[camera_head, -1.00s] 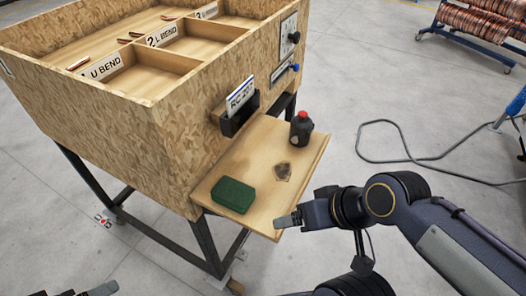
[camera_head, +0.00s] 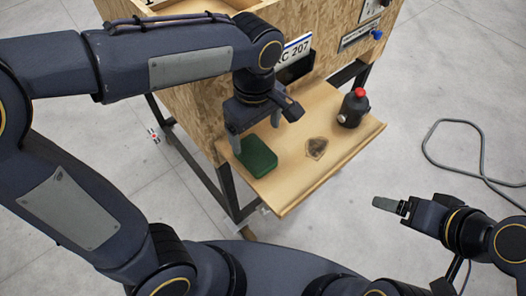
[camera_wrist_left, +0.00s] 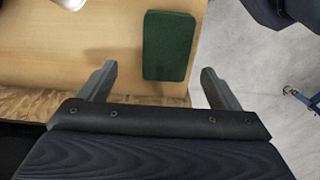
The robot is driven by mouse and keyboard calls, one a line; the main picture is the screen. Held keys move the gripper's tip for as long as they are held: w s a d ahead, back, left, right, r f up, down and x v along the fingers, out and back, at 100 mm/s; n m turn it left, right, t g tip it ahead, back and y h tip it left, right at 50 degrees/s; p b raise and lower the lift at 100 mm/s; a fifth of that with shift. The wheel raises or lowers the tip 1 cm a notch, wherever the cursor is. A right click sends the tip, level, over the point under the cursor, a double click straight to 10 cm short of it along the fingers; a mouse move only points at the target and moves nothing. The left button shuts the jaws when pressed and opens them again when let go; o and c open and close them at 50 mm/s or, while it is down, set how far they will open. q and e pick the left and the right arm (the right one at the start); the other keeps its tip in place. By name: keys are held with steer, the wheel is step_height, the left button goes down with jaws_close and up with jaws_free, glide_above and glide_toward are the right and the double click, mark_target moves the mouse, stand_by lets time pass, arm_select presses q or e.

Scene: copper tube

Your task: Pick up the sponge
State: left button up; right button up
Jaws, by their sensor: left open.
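The green sponge (camera_head: 257,158) lies flat on the wooden shelf (camera_head: 318,109), near its left end. It also shows in the left wrist view (camera_wrist_left: 168,46), ahead of my fingertips and roughly between their lines. My left gripper (camera_head: 255,131) is open and empty, just above and behind the sponge. In the left wrist view its two fingers (camera_wrist_left: 158,77) are spread wider than the sponge. My right gripper (camera_head: 385,205) is off the shelf to the right, over the floor; I cannot tell whether its jaws are open.
The particle-board bin (camera_head: 205,103) rises behind the shelf. A grey cable (camera_head: 428,150) lies on the floor at right.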

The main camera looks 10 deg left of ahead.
mark_target(255, 152)
arm_select(q)
steer(key=f, duration=0.4)
steer(key=s+f, duration=0.1)
steer(key=f, duration=0.1)
steer(key=shift+f, duration=0.15)
steer(key=shift+a, duration=0.1)
steer(key=shift+c, duration=0.5)
steer(key=c, duration=1.1)
steer(key=shift+o, duration=0.2)
